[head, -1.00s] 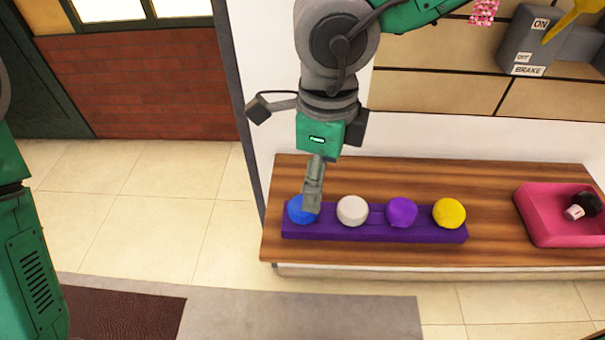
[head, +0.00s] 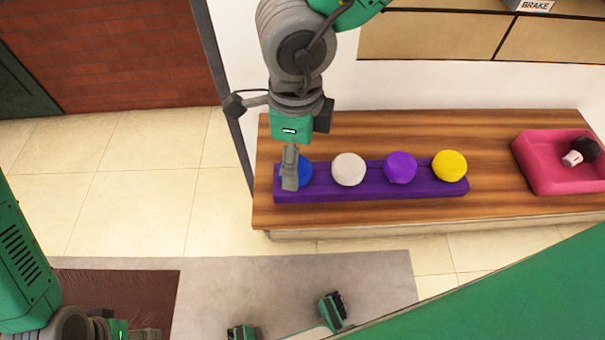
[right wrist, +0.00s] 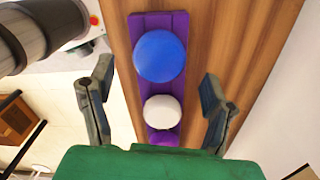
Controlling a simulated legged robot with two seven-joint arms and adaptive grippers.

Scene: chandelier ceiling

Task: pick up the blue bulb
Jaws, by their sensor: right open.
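The blue bulb (head: 306,171) is the leftmost bulb on a purple rack (head: 380,194) on the wooden table. In the head view my right gripper (head: 290,172) is in front of it and hides its left part. In the right wrist view the right gripper (right wrist: 158,80) is open and empty, with fingers spread wide. The blue bulb (right wrist: 159,56) shows between and beyond its fingertips, apart from them. My left arm is at the lower left of the head view; its gripper (head: 146,334) is partly cut off at the bottom edge, and its jaws are unclear.
A white bulb (head: 348,169), a purple bulb (head: 400,167) and a yellow bulb (head: 449,165) sit in a row to the right of the blue one. A pink tray (head: 535,165) with a black-and-white item stands at the table's right. The table (head: 400,124) behind the rack is clear.

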